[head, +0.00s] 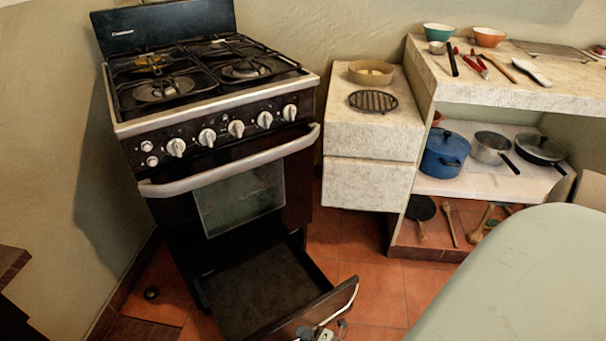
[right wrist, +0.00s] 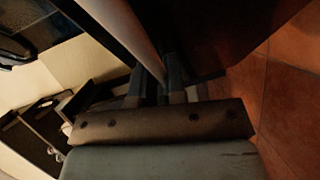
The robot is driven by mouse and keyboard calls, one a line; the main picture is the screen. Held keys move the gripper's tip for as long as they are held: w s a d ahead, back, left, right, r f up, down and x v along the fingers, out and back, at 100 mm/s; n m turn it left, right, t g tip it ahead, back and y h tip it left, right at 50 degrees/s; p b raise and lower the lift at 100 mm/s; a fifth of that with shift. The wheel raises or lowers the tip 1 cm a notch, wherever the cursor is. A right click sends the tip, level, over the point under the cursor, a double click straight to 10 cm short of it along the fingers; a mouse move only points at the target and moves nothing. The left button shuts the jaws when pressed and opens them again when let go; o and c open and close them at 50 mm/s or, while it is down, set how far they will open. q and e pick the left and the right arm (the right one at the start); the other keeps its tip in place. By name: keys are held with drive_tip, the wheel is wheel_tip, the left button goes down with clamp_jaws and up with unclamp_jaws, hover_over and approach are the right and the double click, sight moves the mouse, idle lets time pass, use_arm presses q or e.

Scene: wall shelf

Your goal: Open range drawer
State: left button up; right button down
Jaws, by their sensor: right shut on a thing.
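The drawer front (head: 335,300) is at the lower edge of the head view. My right gripper (head: 322,333) is at the drawer front, partly cut off by the frame edge. My left gripper is not in view.
A stone block (head: 370,140) with a wooden bowl (head: 371,73) and a trivet (head: 373,101) stands right of the range. Farther right, shelves hold a blue pot (head: 445,155), pans and utensils. A pale rounded surface (head: 520,285) fills the lower right. Tiled floor (head: 375,290) is clear beside the drawer.

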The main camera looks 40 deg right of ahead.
drive_tip(key=c, duration=1.2)
unclamp_jaws()
use_arm(q)
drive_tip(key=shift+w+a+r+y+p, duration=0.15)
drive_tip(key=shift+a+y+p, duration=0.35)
drive_tip(key=shift+p, duration=1.15)
use_arm(e)
drive_tip(key=shift+v, duration=6.95)
drive_tip(key=shift+w, duration=0.1)
